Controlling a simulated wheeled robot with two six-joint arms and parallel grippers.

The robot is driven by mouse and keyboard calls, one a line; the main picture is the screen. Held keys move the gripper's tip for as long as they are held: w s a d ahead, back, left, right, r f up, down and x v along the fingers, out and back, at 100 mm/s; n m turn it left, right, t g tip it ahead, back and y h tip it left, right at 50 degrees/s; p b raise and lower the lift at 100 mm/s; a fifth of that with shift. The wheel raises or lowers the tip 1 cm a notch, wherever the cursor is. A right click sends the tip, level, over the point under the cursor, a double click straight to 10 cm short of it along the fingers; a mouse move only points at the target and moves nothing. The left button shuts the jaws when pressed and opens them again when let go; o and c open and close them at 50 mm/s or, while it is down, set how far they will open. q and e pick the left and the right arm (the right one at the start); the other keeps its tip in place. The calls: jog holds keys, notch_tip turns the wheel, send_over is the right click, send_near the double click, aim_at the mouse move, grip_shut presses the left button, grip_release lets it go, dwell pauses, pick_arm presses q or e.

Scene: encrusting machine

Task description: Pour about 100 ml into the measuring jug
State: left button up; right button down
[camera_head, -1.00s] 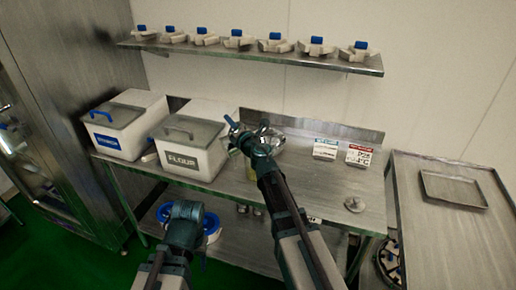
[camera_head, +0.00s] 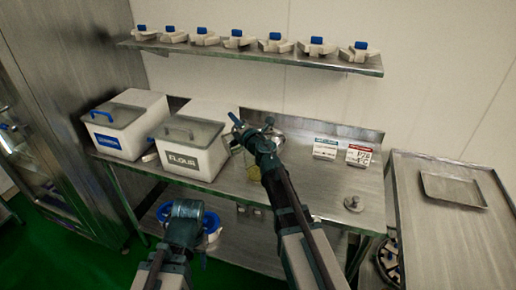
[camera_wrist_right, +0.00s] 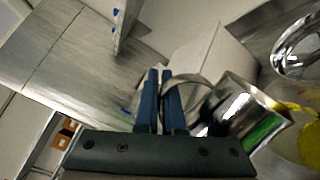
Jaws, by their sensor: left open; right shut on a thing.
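My right gripper (camera_head: 252,123) is over the steel table behind the arm; in the right wrist view its blue fingers (camera_wrist_right: 160,102) are shut on the curved handle of a shiny metal pitcher (camera_wrist_right: 236,110). The pitcher looks tilted in that view, and its contents cannot be made out. A see-through vessel with yellow in it, perhaps the measuring jug (camera_wrist_right: 303,122), is beside the pitcher at the right edge. In the head view a yellowish part of it (camera_head: 252,168) shows beside my right arm. My left gripper (camera_head: 187,209) is low in front of the table, open, its fingertips hard to see.
A flour bin (camera_head: 186,158) and another white bin (camera_head: 122,128) stand left on the table (camera_head: 305,190). Two small signs (camera_head: 325,150) and a small metal piece (camera_head: 352,203) are at the right. A shelf (camera_head: 250,55) with several blue-topped parts hangs above.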

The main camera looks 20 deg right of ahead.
jog(key=a+n, duration=0.1)
jog(key=a+f+b, duration=0.1)
jog(key=s+a+f+n+b, duration=0.1)
jog(key=a, duration=0.1)
jog(key=shift+f+n, duration=0.1)
jog(key=shift+n, duration=0.2)
jog(key=shift+a, duration=0.1)
jog(key=shift+n, duration=0.3)
jog(key=shift+s+a+f+n+b, duration=0.2)
jog(key=shift+f+n+b, duration=0.1)
jog(key=shift+b, duration=0.25)
jog(key=shift+a+r+n, duration=0.1)
jog(key=shift+a+n, duration=0.2)
jog(key=shift+n, duration=0.2)
jog(key=shift+s+a+f+n+b, duration=0.1)
jog(key=shift+a+f+n+b, duration=0.35)
jog(key=shift+n, duration=0.55)
jog(key=shift+a, duration=0.1)
